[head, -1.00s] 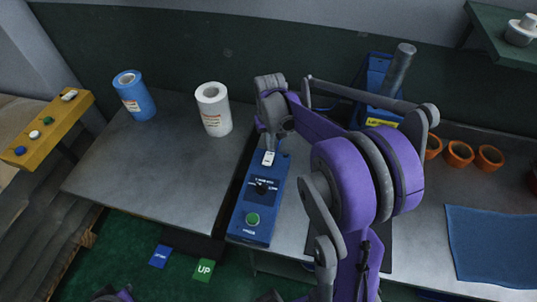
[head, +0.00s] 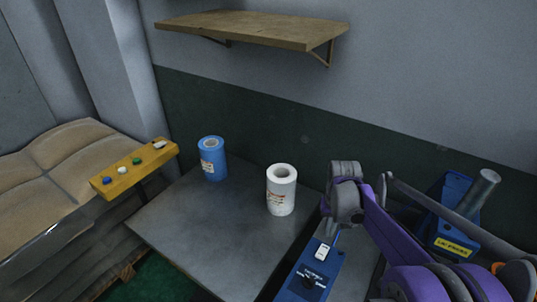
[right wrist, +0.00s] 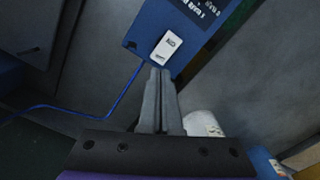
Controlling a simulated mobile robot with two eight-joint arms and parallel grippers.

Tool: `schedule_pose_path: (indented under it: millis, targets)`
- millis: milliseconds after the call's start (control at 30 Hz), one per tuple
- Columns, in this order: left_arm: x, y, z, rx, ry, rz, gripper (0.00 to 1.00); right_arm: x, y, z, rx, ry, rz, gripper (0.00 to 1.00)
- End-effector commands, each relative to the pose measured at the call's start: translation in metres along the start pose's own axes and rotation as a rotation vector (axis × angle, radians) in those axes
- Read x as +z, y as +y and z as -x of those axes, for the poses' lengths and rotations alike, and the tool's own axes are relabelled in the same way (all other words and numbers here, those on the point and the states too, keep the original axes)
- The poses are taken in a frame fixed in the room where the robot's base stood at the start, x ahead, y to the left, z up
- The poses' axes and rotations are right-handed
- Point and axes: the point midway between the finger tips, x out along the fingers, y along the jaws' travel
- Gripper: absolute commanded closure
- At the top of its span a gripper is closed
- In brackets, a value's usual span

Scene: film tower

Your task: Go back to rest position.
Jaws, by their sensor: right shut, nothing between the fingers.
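My right gripper (head: 338,226) is at the far end of the blue control box (head: 313,275) in the head view. In the right wrist view its fingers (right wrist: 160,75) are shut together and empty, with the tips close to the white rocker switch (right wrist: 168,47) on the blue box. I cannot tell if they touch it. The switch also shows in the head view (head: 322,252). My purple right arm covers the lower right of the head view. My left gripper is not in view.
A blue roll (head: 212,160) and a white roll (head: 281,192) stand on the grey table (head: 195,225). A yellow button panel (head: 130,173) is at the left. A wooden shelf (head: 250,28) hangs above. A blue device (head: 450,215) stands behind my right arm.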

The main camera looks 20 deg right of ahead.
Motion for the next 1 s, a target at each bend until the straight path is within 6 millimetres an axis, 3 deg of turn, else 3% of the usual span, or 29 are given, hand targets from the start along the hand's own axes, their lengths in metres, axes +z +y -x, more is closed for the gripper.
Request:
schedule_pose_path:
  millis: [167,267,600,800,1000]
  targets:
    - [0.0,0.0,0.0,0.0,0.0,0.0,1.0,0.007,-0.006,0.004,0.0,0.016,0.014,1.0]
    - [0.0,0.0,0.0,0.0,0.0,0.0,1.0,0.022,-0.02,0.013,-0.001,0.054,0.045,1.0]
    - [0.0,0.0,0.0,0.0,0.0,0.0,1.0,0.109,-0.072,0.034,-0.029,0.269,0.205,1.0]
    - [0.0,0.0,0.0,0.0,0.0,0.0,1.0,0.158,-0.091,0.028,-0.06,0.394,0.294,1.0]
    - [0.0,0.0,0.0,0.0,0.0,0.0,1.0,0.187,-0.099,0.018,-0.086,0.476,0.351,1.0]
